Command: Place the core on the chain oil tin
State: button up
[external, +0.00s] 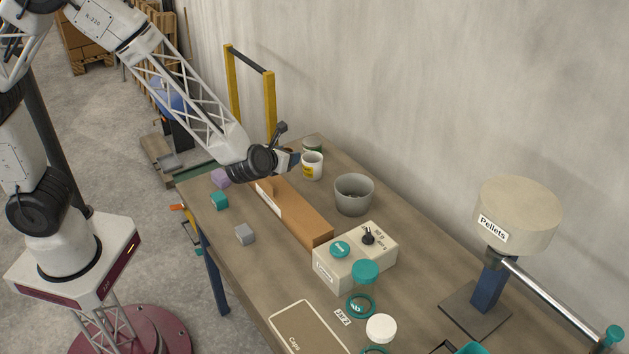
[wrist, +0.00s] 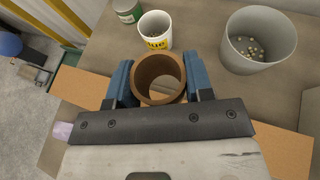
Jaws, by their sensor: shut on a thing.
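My gripper (wrist: 158,82) is shut on the core (wrist: 148,69), a brown open ring held between the two blue fingers in the wrist view. In the external view my gripper (external: 294,160) is over the far end of the table, and I cannot make out the core there. A small green tin with a pale label (wrist: 127,10) stands on the table at the top of the wrist view, beyond the white cup and apart from the core. It also shows in the external view (external: 312,143), partly behind the cup. Its lettering is too small to read.
A white-and-yellow cup (wrist: 155,31) stands just beyond the core. A grey bucket with pellets (wrist: 246,52) is to its right. A long brown box (external: 305,218) lies below my gripper. Purple (external: 221,177), teal (external: 220,200) and grey (external: 245,234) cubes lie along the near side.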

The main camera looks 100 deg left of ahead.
jog(key=s+a+n+g+y, duration=0.15)
jog(key=s+a, duration=0.35)
jog(key=a, duration=0.5)
jog(key=s+a+n+g+h, duration=0.1)
jog(key=s+a+g, duration=0.1)
jog(key=s+a, duration=0.5)
jog(key=shift+t+y, duration=0.25)
jog(key=shift+w+a+f, duration=0.3)
jog(key=shift+f, duration=0.55)
jog(key=shift+w+a+f, duration=0.35)
jog(key=shift+f, duration=0.45)
jog(key=shift+w+a+f, duration=0.3)
jog(key=shift+f, duration=0.55)
jog(key=shift+w+a, duration=0.1)
send_over(312, 140)
jog(key=shift+w+f, duration=0.1)
jog(key=shift+f, duration=0.6)
jog(key=shift+f, duration=0.1)
jog(key=shift+f, duration=1.65)
jog(key=shift+f, duration=0.15)
